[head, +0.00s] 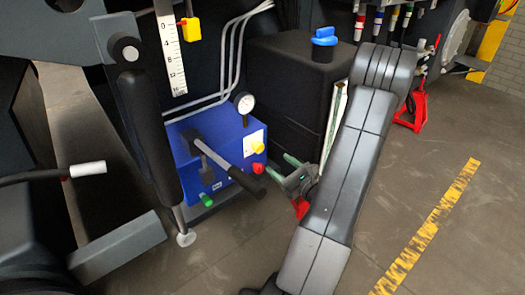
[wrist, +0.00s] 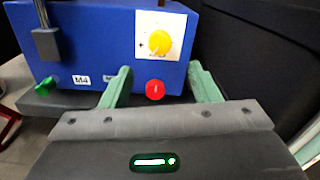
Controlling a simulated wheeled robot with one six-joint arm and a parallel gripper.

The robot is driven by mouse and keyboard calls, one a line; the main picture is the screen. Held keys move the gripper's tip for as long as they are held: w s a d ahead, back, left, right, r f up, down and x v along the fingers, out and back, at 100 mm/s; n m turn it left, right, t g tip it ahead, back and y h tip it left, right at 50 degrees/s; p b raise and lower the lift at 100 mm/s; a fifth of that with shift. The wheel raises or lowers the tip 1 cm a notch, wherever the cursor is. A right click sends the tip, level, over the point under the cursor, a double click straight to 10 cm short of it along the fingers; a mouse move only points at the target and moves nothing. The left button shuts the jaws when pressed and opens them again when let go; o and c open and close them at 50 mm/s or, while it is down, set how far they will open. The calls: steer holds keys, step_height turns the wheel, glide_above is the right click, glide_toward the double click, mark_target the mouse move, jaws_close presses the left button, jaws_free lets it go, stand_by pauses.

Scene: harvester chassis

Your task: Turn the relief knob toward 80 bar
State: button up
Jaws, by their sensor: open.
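The relief knob looks to be the yellow knob (wrist: 159,42) on a white scale plate (wrist: 174,22) on the front of the blue hydraulic unit (wrist: 100,35); the scale figures are too small to read. The yellow knob also shows in the head view (head: 258,148). A red knob (wrist: 155,90) sits below it. My gripper (wrist: 160,82) is open and empty, its two green fingers spread below the yellow knob, apart from it. In the head view my gripper (head: 279,171) is just right of the unit. A pressure gauge (head: 244,103) stands on top; its reading is unclear.
A lever with a black grip (head: 246,183) sticks out from the unit's front, left of my gripper. A green knob (head: 207,200) sits low on the unit. A black tank with a blue cap (head: 325,37) stands behind at right. Floor in front is open.

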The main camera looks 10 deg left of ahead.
mark_target(261, 149)
steer(key=b+x, duration=0.1)
steer(key=x, duration=0.9)
steer(key=c, duration=1)
